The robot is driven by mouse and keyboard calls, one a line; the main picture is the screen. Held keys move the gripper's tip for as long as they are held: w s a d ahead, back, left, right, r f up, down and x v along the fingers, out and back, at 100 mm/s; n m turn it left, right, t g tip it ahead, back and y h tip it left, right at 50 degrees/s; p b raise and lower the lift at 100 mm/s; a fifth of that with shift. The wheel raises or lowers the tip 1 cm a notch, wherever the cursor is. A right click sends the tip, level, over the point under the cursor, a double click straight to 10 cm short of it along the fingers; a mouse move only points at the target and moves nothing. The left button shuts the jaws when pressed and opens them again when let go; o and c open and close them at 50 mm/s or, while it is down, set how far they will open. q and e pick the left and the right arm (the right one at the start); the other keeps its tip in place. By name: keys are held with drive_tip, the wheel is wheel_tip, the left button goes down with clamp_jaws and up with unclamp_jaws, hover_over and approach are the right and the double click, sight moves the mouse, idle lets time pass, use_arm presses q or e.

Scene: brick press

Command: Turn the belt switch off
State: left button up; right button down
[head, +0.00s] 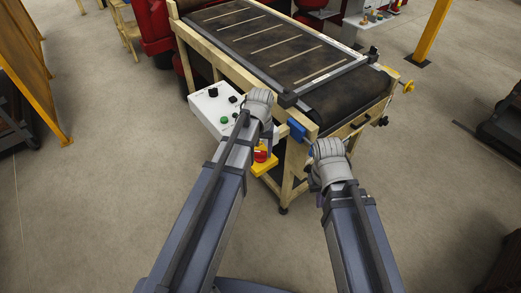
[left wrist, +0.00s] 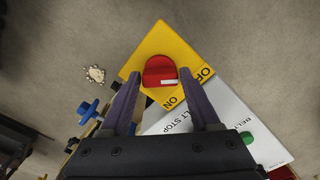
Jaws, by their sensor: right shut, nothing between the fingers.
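The belt switch is a red rotary knob (left wrist: 159,72) on a yellow plate (left wrist: 150,42) marked OFF and ON. A short white mark shows on the knob's lower right. In the head view the knob (head: 260,156) shows partly, beside my left forearm. My left gripper (left wrist: 159,80) is open, its fingers on either side of the knob with gaps; whether they reach its depth I cannot tell. My right gripper (head: 327,153) is shut and empty near the conveyor's front corner; its fingertips are hard to see.
A white control box (head: 213,107) with a green button (head: 224,120) and black knobs adjoins the yellow plate. The belt conveyor (head: 280,50) stands behind on a wooden frame. A blue part (head: 297,130) sits on its corner.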

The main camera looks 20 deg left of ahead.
sight(261, 152)
use_arm(q)
drive_tip(key=o, duration=0.3)
drive_tip(key=shift+r, duration=0.1)
wheel_tip(261, 152, up, 8)
drive_tip(key=p, duration=0.8)
drive_tip(key=shift+f, duration=0.2)
drive_tip(key=shift+s+d+f, duration=0.1)
drive_tip(key=shift+d+f, duration=0.05)
drive_tip(key=s+d+f+m+b, duration=0.2)
drive_tip(key=s+d+f+b, duration=0.3)
drive_tip(key=s, duration=0.2)
drive_tip(key=s+d+f+m+y+b, duration=0.1)
drive_tip(key=s+d+f+m+b, duration=0.2)
drive_tip(key=s+d+f+b, duration=0.2)
drive_tip(key=shift+s+f+b, duration=0.25)
drive_tip(key=shift+s+b, duration=0.3)
drive_tip(key=shift+s, duration=0.5)
